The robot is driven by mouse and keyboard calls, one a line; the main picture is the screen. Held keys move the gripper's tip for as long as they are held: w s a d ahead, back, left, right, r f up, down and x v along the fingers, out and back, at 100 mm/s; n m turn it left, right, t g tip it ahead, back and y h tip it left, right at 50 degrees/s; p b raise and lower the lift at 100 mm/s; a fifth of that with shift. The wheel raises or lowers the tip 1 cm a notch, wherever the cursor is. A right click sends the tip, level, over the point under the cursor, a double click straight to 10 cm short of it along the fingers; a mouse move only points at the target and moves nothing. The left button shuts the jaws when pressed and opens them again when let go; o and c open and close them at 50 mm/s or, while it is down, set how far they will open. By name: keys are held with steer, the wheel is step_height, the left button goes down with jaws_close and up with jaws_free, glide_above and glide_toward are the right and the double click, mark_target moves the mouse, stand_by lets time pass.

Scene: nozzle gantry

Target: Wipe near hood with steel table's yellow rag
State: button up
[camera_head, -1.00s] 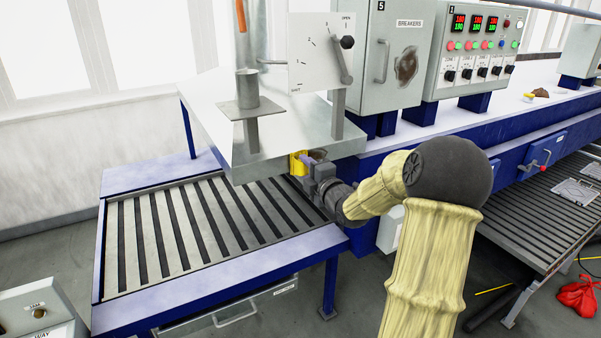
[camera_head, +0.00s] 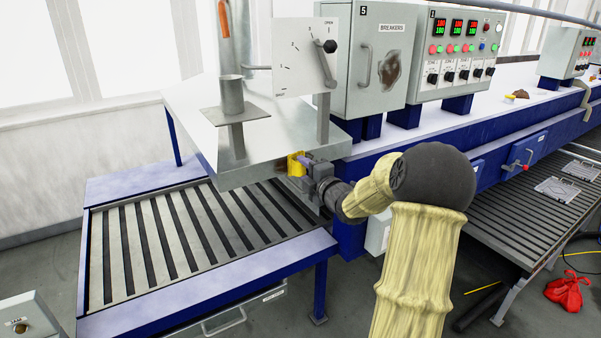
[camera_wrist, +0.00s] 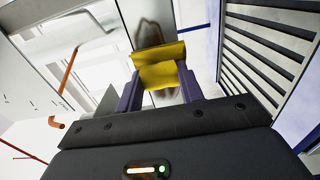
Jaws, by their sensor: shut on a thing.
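The yellow rag (camera_head: 295,164) is in my gripper (camera_head: 302,164), at the lower edge of the steel hood (camera_head: 255,150) over the near end of the line. In the wrist view the rag (camera_wrist: 160,68) is folded and pinched between my two purple fingers. Just beyond it is the hood's steel face (camera_wrist: 185,18) with a brown smear (camera_wrist: 151,32). The rag overlaps the lower part of the smear in this view; I cannot tell whether it touches the steel.
A slatted roller bed (camera_head: 150,240) with a blue frame lies below the hood. A lever dial plate (camera_head: 300,60) and a grey breaker cabinet (camera_head: 378,55) with a brown patch stand above and right. A red bag (camera_head: 566,291) lies on the floor at right.

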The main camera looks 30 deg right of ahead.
steer(key=shift+w+d, duration=0.1)
steer(key=shift+d, duration=1.6)
steer(key=shift+d, duration=1.7)
steer(key=shift+w+b, duration=0.1)
steer(key=shift+b, duration=0.45)
